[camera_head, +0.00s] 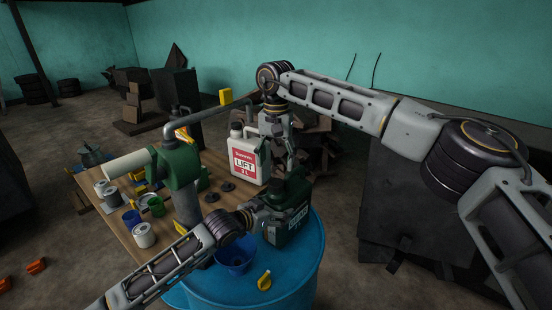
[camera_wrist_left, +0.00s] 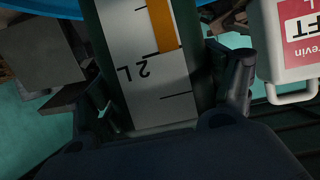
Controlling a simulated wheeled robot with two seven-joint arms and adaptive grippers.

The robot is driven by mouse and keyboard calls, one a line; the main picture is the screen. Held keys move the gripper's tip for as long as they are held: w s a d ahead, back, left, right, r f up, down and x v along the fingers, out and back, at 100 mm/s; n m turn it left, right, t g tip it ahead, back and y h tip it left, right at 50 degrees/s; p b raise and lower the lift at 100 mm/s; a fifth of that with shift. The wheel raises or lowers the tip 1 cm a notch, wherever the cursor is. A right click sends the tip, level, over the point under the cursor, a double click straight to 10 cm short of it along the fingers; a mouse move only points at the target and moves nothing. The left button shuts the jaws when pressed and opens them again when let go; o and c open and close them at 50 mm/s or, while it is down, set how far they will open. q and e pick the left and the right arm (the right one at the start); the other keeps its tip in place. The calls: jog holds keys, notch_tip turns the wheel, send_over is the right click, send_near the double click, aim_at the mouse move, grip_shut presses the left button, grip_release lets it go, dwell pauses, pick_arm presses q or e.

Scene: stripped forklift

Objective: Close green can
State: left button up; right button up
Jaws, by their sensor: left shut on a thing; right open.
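The green can (camera_head: 288,222) stands on top of the blue barrel (camera_head: 300,268) in the head view. My left gripper (camera_head: 268,208) is shut on the can's left side. In the left wrist view the can (camera_wrist_left: 194,45) shows upside down, with a white scale strip marked 2 L and an orange bar between the fingers. My right gripper (camera_head: 287,160) is open and points down just above the can's top. The can's mouth and any cap on it are too small and partly hidden to make out.
A blue bowl or funnel (camera_head: 234,258) and a small yellow piece (camera_head: 264,281) are on the barrel. A white LIFT canister (camera_head: 247,160) stands behind on the wooden table (camera_head: 222,172), near black discs, small cans and a green pump-like machine (camera_head: 178,164).

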aim_at(276, 183)
jog(key=shift+f, duration=0.1)
jog(key=shift+f, duration=3.95)
jog(key=c, duration=1.1)
jog(key=shift+m, duration=0.3)
